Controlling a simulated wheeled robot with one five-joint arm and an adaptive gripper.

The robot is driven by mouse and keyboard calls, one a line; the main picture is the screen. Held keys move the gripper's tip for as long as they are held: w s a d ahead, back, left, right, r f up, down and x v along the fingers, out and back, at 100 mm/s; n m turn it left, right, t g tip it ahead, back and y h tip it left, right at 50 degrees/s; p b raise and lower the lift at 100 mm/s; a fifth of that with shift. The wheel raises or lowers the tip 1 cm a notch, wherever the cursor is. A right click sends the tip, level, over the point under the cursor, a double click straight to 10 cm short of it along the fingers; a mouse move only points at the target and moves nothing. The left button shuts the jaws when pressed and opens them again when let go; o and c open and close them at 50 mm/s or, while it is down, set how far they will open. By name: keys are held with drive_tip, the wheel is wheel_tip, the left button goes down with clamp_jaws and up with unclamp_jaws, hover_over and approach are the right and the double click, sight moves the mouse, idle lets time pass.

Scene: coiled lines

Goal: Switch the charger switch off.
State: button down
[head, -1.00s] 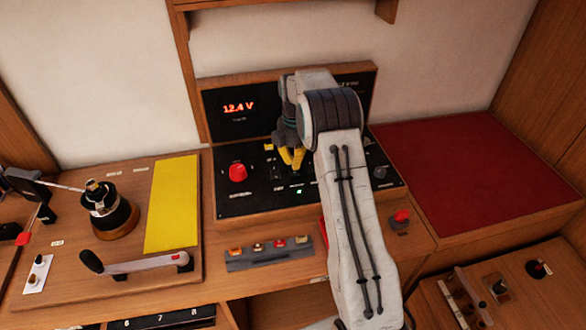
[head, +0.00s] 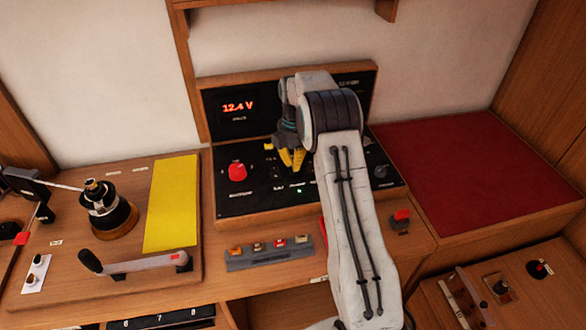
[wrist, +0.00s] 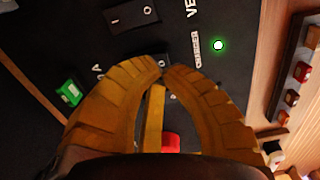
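The black control panel (head: 262,205) stands at the back of the counter, with a red knob (head: 237,172) and a lit green light (head: 299,190). My gripper (head: 293,165) is over the middle of the panel, pointing down at it. In the wrist view, the yellow fingertips (wrist: 163,70) meet, with a small label and the lit green light (wrist: 218,45) just beyond them. A black rocker switch (wrist: 132,15) marked I and O lies above the fingers. I cannot make out which switch is the charger's; the panel under the fingertips is hidden.
A green control (wrist: 68,93) and a partly hidden red part (wrist: 171,142) show around the fingers. A winch (head: 108,210) and a crank handle (head: 140,264) are at left. A strip of buttons (head: 270,252) lies in front. The red mat (head: 470,180) is bare.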

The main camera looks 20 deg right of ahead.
drive_tip(key=shift+f+b, duration=0.85)
drive_tip(key=shift+f, duration=0.45)
idle(0.7)
drive_tip(key=shift+r, duration=0.1)
drive_tip(key=shift+r+p, duration=2.8)
drive_tip(key=shift+r, duration=0.7)
